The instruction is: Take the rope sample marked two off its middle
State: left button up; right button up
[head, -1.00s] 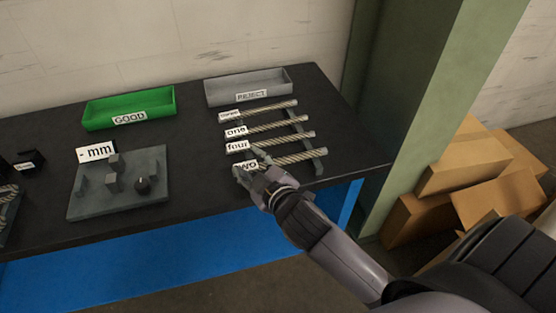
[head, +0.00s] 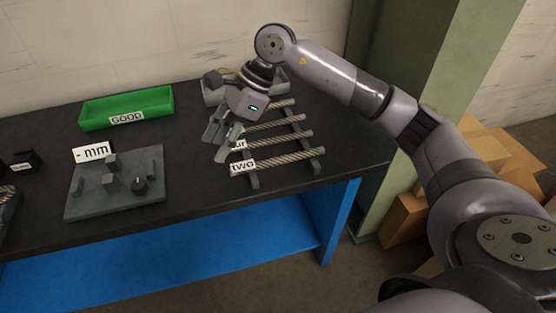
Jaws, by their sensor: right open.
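The rope sample marked two (head: 280,163) lies nearest the front edge on a dark rack (head: 317,153), with its white label (head: 243,167) at its left end. My right gripper (head: 222,145) is open above the left side of the rack, with its fingers pointing down. It is over the label ends of the samples behind, left of and beyond the middle of sample two. It hides the labels one and three and part of the label four (head: 238,146). My left gripper is not in view.
A grey reject tray (head: 214,88), mostly hidden by my right gripper, stands behind the rack. A green tray marked GOOD (head: 127,119) is at the back left. A grey gauge block (head: 115,205) with a mm sign (head: 93,152) stands left. Cardboard boxes (head: 403,220) are on the floor at right.

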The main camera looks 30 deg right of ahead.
jog(key=w+d+r+h, duration=0.1)
jog(key=d+h, duration=0.2)
jog(key=d, duration=0.5)
jog(key=h+p, duration=0.3)
jog(key=h, duration=0.1)
send_over(292, 155)
jog(key=shift+m, duration=0.4)
notch_tip(292, 155, down, 9)
jog(key=shift+s, duration=0.1)
jog(key=shift+f+p, duration=0.3)
jog(key=shift+f, duration=0.25)
notch_tip(292, 155, down, 4)
jog(key=shift+d+r+p, duration=0.1)
jog(key=shift+r+p, duration=0.1)
jog(key=shift+p, duration=0.55)
jog(key=shift+f, duration=0.4)
jog(key=shift+c, duration=0.2)
grip_shut()
